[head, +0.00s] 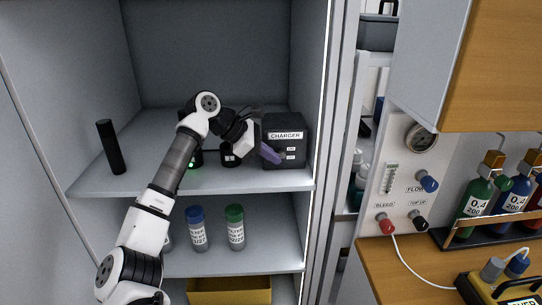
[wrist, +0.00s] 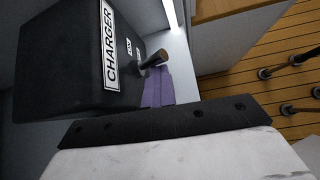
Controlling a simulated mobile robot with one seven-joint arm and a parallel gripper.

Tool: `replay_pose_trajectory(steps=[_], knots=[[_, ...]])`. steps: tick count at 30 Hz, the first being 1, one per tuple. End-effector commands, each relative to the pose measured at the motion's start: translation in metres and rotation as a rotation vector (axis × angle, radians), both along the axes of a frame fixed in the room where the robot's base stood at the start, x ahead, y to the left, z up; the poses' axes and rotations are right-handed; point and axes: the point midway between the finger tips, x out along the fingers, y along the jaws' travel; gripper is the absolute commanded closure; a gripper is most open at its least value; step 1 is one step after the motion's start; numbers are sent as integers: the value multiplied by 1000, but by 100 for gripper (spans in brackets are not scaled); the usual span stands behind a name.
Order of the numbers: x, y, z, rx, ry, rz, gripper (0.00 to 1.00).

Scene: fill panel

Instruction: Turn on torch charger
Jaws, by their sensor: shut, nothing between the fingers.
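The charger (head: 284,150) is a black box with a white CHARGER label, on the upper shelf at its right end. In the wrist view the charger (wrist: 62,62) fills the upper left, tilted in the picture. A small toggle lever (wrist: 155,59) sticks out of its front beside two small labels I cannot read surely. My gripper (head: 270,153) has purple fingers, shut and empty, at the charger's front left. In the wrist view the fingers (wrist: 157,88) lie just below the lever; I cannot tell whether they touch it. A black torch-like cylinder (head: 111,147) stands at the shelf's left.
A dark device with a green light (head: 190,164) is partly hidden behind my arm. A small black holder (head: 229,158) stands left of the charger. Blue-capped (head: 197,228) and green-capped (head: 235,227) containers stand on the shelf below. The cabinet's right wall (head: 318,110) is close to the charger.

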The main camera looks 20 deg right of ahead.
Motion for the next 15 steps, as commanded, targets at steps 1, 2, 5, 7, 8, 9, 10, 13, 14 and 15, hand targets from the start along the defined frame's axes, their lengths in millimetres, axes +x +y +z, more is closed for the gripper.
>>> replay_pose_trajectory(steps=[1, 2, 5, 7, 8, 9, 10, 13, 14, 15], knots=[[1, 0, 12, -20, -14, 4, 100], [1, 0, 12, -21, -13, 4, 100], [1, 2, 14, -21, -15, 4, 100], [3, 7, 18, -20, -15, 6, 100], [3, 10, 20, -20, -15, 6, 100], [4, 15, 23, -19, -15, 7, 100], [5, 19, 26, -18, -15, 7, 100], [8, 35, 38, -11, -11, 7, 100], [9, 41, 42, -11, -10, 7, 100], [11, 48, 48, -8, -8, 6, 100]])
